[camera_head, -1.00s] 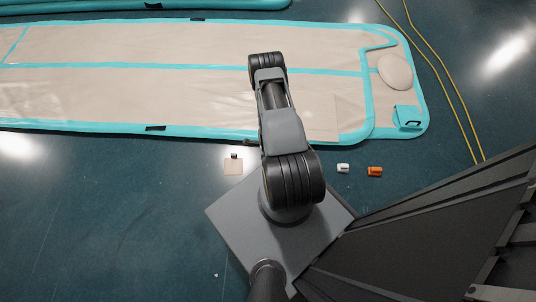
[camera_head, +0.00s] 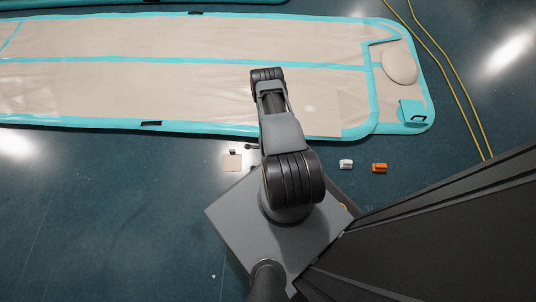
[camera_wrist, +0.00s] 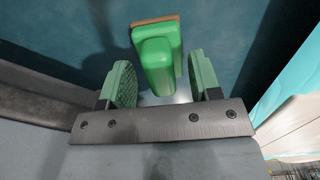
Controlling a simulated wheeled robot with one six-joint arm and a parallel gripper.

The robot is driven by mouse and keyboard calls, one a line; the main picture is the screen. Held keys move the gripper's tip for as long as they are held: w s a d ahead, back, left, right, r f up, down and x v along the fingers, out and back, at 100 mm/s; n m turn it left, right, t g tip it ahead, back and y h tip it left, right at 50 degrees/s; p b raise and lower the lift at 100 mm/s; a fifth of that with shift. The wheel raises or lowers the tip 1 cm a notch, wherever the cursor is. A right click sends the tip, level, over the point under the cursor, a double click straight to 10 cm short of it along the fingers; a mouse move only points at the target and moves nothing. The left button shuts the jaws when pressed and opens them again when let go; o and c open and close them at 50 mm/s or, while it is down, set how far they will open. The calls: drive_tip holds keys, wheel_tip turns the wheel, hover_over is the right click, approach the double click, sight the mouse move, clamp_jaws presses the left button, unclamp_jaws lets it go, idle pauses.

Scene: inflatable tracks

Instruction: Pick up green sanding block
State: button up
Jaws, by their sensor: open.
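The green sanding block (camera_wrist: 157,55) shows in the wrist view, with a raised green handle and a brown edge along its far side. It rests on the dark blue-green floor. My gripper (camera_wrist: 162,82) is open, with one green pad on each side of the handle. The near end of the handle lies between the pads, with a gap visible on both sides. In the head view the block and my gripper are hidden under my arm.
The beige and teal inflatable track (camera_head: 180,90) lies beyond my arm; its teal edge also shows at right in the wrist view (camera_wrist: 290,75). Yellow cables (camera_head: 450,85) run at right.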

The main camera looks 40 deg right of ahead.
drive_tip(key=shift+c, duration=0.3)
clamp_jaws()
wheel_tip(320, 180, up, 10)
drive_tip(key=p, duration=0.5)
idle(0.4)
